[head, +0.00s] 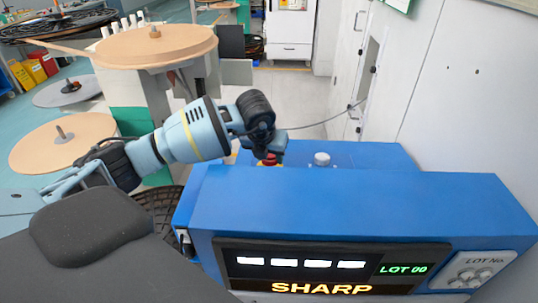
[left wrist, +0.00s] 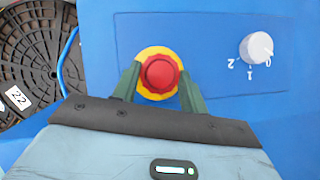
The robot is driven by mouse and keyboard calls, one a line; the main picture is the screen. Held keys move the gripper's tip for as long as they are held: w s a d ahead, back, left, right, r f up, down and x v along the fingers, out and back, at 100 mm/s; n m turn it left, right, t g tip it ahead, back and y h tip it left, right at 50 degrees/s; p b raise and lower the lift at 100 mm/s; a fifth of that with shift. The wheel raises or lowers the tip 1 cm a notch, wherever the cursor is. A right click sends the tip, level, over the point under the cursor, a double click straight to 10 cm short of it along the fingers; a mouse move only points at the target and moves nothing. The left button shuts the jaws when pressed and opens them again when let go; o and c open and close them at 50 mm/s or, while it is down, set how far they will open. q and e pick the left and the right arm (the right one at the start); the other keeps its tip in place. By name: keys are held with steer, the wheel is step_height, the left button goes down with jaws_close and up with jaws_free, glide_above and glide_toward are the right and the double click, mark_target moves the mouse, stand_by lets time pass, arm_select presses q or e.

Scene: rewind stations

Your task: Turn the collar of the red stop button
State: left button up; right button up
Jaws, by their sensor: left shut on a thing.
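The red stop button (left wrist: 159,73), with its scalloped red collar, sits on a round yellow base (left wrist: 158,96) on the blue panel. My left gripper (left wrist: 159,78) has its dark green fingers on either side of the red collar, shut on it. In the head view the red button (head: 269,160) is mostly hidden under my left gripper (head: 270,155), which comes down on it from above. My right gripper is in neither view.
A white rotary knob (left wrist: 256,47) marked 0, 1, 2 is right of the button. The blue machine's raised housing (head: 350,205) with a lit SHARP display (head: 320,265) stands nearer me. Wooden reels (head: 155,45) stand at left; a white wall is at right.

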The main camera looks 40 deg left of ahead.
arm_select(q)
steer(key=shift+m, duration=0.3)
steer(key=m, duration=0.1)
steer(key=m+h, duration=0.1)
steer(key=shift+a+f+m+h, duration=0.1)
steer(key=shift+a+m+h, duration=0.1)
steer(key=shift+m+h, duration=0.1)
steer(key=m+h+b, duration=0.1)
steer(key=m, duration=0.2)
steer(key=shift+a+h, duration=0.15)
steer(key=shift+h, duration=0.15)
steer(key=shift+m, duration=0.3)
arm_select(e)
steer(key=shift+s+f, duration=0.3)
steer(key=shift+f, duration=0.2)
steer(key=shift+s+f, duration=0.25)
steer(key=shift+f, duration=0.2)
arm_select(q)
steer(key=shift+h, duration=0.3)
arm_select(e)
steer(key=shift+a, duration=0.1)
arm_select(q)
steer(key=o, duration=1)
steer(key=v, duration=0.8)
steer(key=shift+b, duration=0.3)
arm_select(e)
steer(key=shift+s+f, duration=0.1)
